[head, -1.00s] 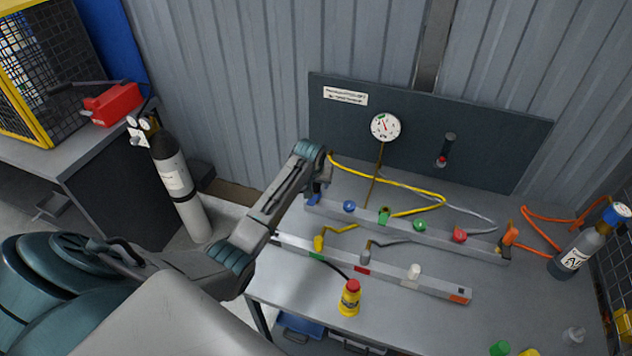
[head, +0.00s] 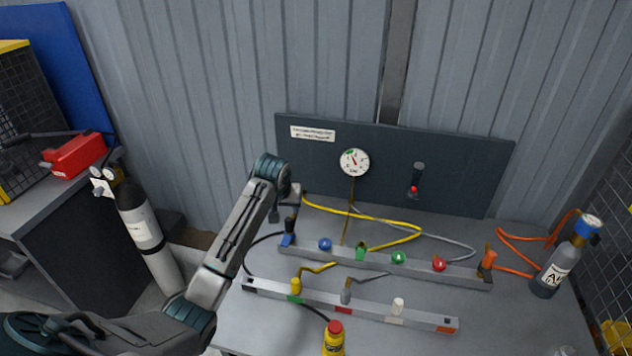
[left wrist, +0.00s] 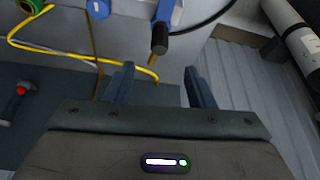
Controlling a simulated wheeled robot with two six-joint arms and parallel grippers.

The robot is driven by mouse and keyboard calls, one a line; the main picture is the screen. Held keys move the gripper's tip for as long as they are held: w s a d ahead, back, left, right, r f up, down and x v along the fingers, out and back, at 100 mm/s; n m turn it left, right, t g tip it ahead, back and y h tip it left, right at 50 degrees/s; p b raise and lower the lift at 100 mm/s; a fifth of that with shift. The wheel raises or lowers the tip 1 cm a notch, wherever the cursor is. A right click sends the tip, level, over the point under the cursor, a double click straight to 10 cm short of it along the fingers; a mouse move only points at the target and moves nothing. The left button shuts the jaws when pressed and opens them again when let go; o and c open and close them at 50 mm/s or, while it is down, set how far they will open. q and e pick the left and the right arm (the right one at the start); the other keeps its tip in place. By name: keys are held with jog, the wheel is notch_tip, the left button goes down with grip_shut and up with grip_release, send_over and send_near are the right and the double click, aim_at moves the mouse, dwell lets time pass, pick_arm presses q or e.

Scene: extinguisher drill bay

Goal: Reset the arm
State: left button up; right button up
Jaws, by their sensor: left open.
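My left gripper (head: 285,207) is at the upper left of the bench, above the left end of the back rail (head: 377,267). In the left wrist view its two fingers (left wrist: 160,86) are apart, with nothing between them. A blue fitting with a black grip (head: 288,239) stands on that rail end, just below the gripper. The black grip also shows in the left wrist view (left wrist: 160,40), just beyond the fingertips. The back rail also carries a blue knob (head: 325,244), green fittings (head: 398,258), a red knob (head: 439,265) and an orange fitting (head: 488,261). My right gripper is not in view.
A dark panel (head: 455,165) with a gauge (head: 354,162) and red-tipped lever (head: 413,190) stands behind. The front rail (head: 370,314) holds yellow, grey and white pieces. A yellow bottle (head: 333,342) is in front. Cylinders stand left (head: 148,240) and right (head: 563,262).

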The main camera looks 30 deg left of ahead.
pick_arm(q)
jog(key=s+d+f+m, duration=0.2)
jog(key=s+d+f, duration=0.3)
jog(key=s+f, duration=0.3)
jog(key=s+d+m, duration=0.1)
jog(key=s+d, duration=0.2)
jog(key=s, duration=0.7)
jog(key=s+d+m, duration=0.1)
jog(key=s+d, duration=0.2)
jog(key=s, duration=0.7)
jog(key=s+d+m, duration=0.1)
jog(key=s+d, duration=0.2)
jog(key=s, duration=0.7)
notch_tip(320, 180, down, 35)
jog(key=a+g+b, duration=0.2)
jog(key=a+b, duration=0.1)
jog(key=b, duration=0.3)
jog(key=s+f+b, duration=0.2)
jog(key=s+f, duration=0.7)
jog(key=f, duration=0.3)
jog(key=s+a+f+g+b, duration=0.1)
jog(key=s+f+b, duration=0.1)
jog(key=s+f, duration=0.8)
jog(key=shift+f+h, duration=0.4)
jog(key=shift+f, duration=0.55)
jog(key=shift+s, duration=0.1)
